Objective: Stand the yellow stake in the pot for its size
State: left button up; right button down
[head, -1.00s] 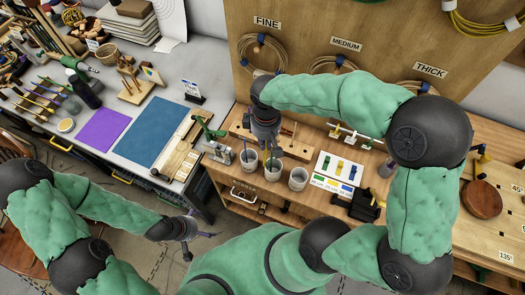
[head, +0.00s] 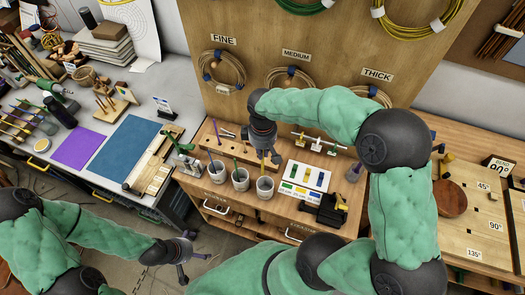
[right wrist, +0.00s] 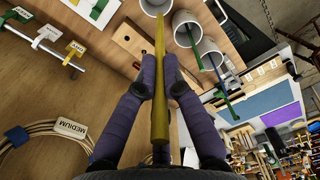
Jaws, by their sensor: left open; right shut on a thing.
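My right gripper (head: 267,156) is shut on the yellow stake (right wrist: 160,75), which runs lengthwise between its fingers in the right wrist view. In the head view the stake is mostly hidden. Three grey pots stand in a row on the bench: left (head: 217,174), middle (head: 240,181) and right (head: 265,188). The gripper is above and behind the right pot, which looks empty in the right wrist view (right wrist: 155,5). The middle pot holds a green stake (right wrist: 194,45); the left pot holds a bluish stake (right wrist: 217,76). My left gripper (head: 198,264) is open and empty, away from the bench.
A colour chart (head: 304,177) lies right of the pots, with a black and yellow tool (head: 327,210) before it. Cane coils hang on the board above.

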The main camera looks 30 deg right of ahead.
notch_tip(320, 180, down, 6)
jog(key=b, duration=0.4)
jog(key=shift+f+b, duration=0.2)
jog(key=shift+b, duration=0.2)
jog(key=shift+f+b, duration=3.65)
jog(key=shift+f, duration=1.3)
jog(key=c, duration=1.7)
grip_release()
jog(key=shift+c, duration=0.2)
jog(key=o, duration=0.5)
jog(key=shift+c, duration=0.2)
notch_tip(320, 180, up, 12)
